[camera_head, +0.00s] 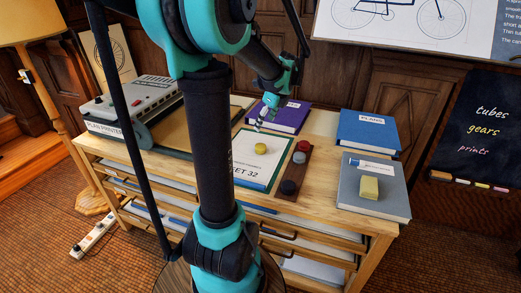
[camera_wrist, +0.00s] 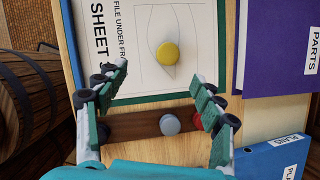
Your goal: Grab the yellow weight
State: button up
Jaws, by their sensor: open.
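The yellow weight (camera_head: 261,148) is a small round disc. It lies on a green-edged drawing sheet (camera_head: 243,173) on the wooden cabinet top. In the wrist view the yellow weight (camera_wrist: 167,54) sits on the white paper, beyond my fingertips and roughly between their lines. My gripper (camera_wrist: 163,78) is open and empty, with fingers spread wide. In the head view my gripper (camera_head: 265,118) hangs above the cabinet top, behind the yellow weight in the picture, and looks small.
A dark wooden strip (camera_head: 297,171) beside the sheet holds a red weight (camera_head: 303,146), a grey one (camera_head: 299,158) and a dark one (camera_head: 289,187). A purple binder (camera_head: 287,115), a blue binder (camera_head: 369,131) and a grey book (camera_head: 393,200) with a yellow block (camera_head: 369,188) stand around. A plan printer (camera_head: 130,98) is at left.

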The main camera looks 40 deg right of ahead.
jog(key=s+d+m, duration=0.2)
send_over(261, 146)
jog(key=s, duration=0.2)
jog(key=f, duration=0.9)
jog(key=shift+s+d+f, duration=0.2)
jog(key=shift+f, duration=0.2)
jog(key=shift+x, duration=3.1)
jog(key=shift+s+a, duration=0.1)
grip_shut()
